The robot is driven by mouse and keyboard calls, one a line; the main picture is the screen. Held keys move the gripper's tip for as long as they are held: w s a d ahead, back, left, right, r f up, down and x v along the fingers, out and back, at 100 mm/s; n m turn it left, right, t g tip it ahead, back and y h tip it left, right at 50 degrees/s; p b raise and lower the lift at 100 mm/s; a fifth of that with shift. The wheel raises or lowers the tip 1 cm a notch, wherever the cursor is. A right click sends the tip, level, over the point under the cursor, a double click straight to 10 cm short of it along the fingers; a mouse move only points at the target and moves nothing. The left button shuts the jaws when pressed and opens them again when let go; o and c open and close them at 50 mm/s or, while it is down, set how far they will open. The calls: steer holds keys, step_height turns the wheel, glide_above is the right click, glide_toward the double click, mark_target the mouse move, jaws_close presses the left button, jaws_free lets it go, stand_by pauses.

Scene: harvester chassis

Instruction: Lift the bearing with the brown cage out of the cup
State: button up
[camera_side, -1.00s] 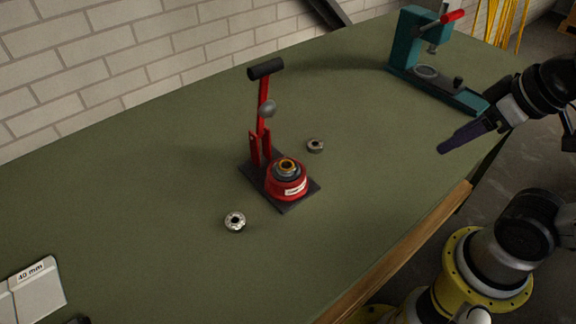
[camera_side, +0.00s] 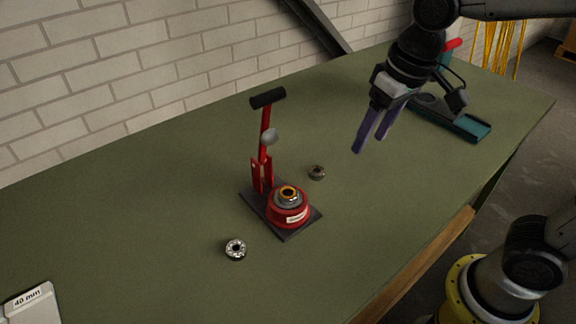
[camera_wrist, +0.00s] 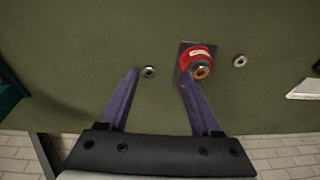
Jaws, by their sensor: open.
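The bearing with the brown cage (camera_side: 288,193) sits in the top of the red cup (camera_side: 287,214), which stands on a dark base plate. In the wrist view the bearing (camera_wrist: 200,71) shows orange-brown inside the red cup (camera_wrist: 196,56), just beyond the tip of the right finger. My gripper (camera_side: 371,145) is open and empty, above the table to the right of the cup and higher than it. In the wrist view its two purple fingers (camera_wrist: 159,76) are spread wide. The lower part of the bearing is hidden by the cup.
A red lever with a black handle (camera_side: 267,98) rises behind the cup. Loose bearings lie on the table right of it (camera_side: 317,172) and in front (camera_side: 235,249). A teal press (camera_side: 465,126) stands behind my arm. A white 40 mm block (camera_side: 32,308) is at lower left.

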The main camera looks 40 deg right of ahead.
steer(key=w+a+f+g, duration=0.1)
steer(key=w+a+f, duration=0.2)
steer(key=w+a, duration=0.2)
steer(key=g, duration=0.2)
glide_above(288, 193)
steer(key=shift+h, duration=0.3)
step_height(288, 193, down, 4)
steer(key=shift+f, duration=1.1)
steer(key=shift+f, duration=1.05)
jaws_close()
stand_by(0.5)
steer(key=c, duration=0.5)
jaws_free()
